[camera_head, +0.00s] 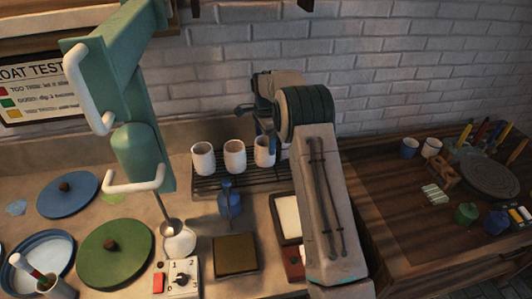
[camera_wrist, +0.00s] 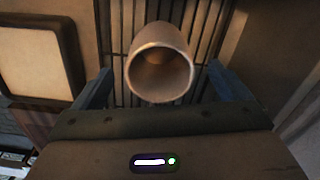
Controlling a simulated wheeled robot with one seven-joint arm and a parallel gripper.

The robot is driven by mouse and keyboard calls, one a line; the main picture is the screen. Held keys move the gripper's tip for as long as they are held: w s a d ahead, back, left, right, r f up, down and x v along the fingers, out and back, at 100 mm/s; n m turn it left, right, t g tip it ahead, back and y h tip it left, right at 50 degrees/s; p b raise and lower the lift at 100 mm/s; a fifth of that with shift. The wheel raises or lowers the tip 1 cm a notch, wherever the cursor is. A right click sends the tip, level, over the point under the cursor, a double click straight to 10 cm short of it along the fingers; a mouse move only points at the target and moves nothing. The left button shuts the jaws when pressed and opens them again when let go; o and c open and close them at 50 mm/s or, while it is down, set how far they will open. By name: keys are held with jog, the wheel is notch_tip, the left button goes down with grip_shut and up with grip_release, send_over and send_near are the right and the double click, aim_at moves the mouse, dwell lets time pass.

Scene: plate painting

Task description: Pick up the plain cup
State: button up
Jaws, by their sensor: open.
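Plain whitish cups stand in a row on a dark wire rack (camera_head: 215,188) in the head view: a left cup (camera_head: 203,160), a middle cup (camera_head: 235,157) and a right cup (camera_head: 263,152). A pale sliver to the right of these is mostly hidden by my arm. In the wrist view one plain cup (camera_wrist: 160,75) shows its round open mouth towards the camera, over the rack bars. My gripper (camera_head: 258,128) is at the right end of the row. Its blue fingers are open, one on each side of the cup, with gaps showing. I cannot tell exactly which cup this is.
A blue tool or bottle (camera_head: 229,203) stands in front of the rack. A dark square tray (camera_head: 235,255) and a white-faced pad (camera_head: 287,217) lie nearer. A green machine (camera_head: 137,150) stands left. A wooden side table (camera_head: 400,205) holds other cups and jars.

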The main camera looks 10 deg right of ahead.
notch_tip(320, 180, down, 6)
jog(key=shift+r+p, duration=0.15)
jog(key=shift+p, duration=0.5)
jog(key=c, duration=1.2)
jog(key=shift+r, duration=0.1)
